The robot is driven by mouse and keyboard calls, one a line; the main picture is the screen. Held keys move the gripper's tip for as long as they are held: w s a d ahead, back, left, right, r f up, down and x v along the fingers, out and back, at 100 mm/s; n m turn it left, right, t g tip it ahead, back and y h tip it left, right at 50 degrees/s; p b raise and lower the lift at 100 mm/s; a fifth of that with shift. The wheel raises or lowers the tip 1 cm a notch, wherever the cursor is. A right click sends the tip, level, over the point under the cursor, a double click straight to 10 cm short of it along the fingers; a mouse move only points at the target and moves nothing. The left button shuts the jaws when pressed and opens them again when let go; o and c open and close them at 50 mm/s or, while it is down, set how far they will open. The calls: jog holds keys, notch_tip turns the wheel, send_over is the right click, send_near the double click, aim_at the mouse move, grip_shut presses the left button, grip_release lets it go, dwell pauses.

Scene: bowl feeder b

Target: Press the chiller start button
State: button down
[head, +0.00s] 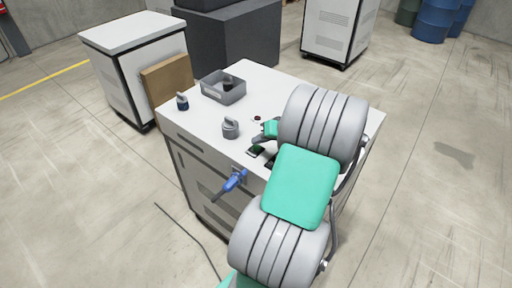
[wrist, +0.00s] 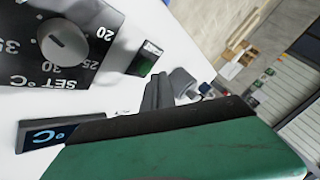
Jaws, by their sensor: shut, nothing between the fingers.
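The chiller is a white-topped cabinet (head: 205,119) with controls on its top. A small dark-framed green switch (head: 256,151) sits near the front edge; it looks like the start button, though no label is readable. It also shows in the wrist view (wrist: 147,60), just beyond the fingers. My gripper (head: 259,138) is shut and empty, above the cabinet top close behind the green switch in the head view. Its dark fingers show in the wrist view (wrist: 157,92); contact with the switch cannot be told. My arm hides the cabinet's right part.
A grey knob (head: 230,128), a small dark red button (head: 257,118), a blue-based knob (head: 182,102) and a grey bin (head: 222,89) are on the top. A blue-handled valve (head: 234,181) sticks out in front. The wrist view shows a temperature dial (wrist: 65,43) and display (wrist: 47,135).

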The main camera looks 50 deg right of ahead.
aim_at(259, 149)
jog(key=shift+r+p, duration=1.9)
jog(key=shift+r, duration=0.7)
jog(key=shift+f, duration=0.1)
jog(key=w+a+r+n+g, duration=0.2)
jog(key=a+r, duration=0.1)
jog(key=a, duration=0.8)
jog(key=w+a+r+n+g, duration=0.2)
jog(key=w+a, duration=0.1)
jog(key=a, duration=0.7)
jog(key=s+a+r+n+h, duration=0.1)
jog(key=s+a, duration=0.4)
jog(key=a, duration=0.2)
jog(key=s+a+r+n, duration=0.1)
jog(key=s+a, duration=0.4)
jog(key=a, duration=0.2)
jog(key=shift+s+a+r+n+g+h, duration=0.25)
jog(key=shift+a+r+n+g+h, duration=0.05)
jog(key=shift+a+r+n+h, duration=0.1)
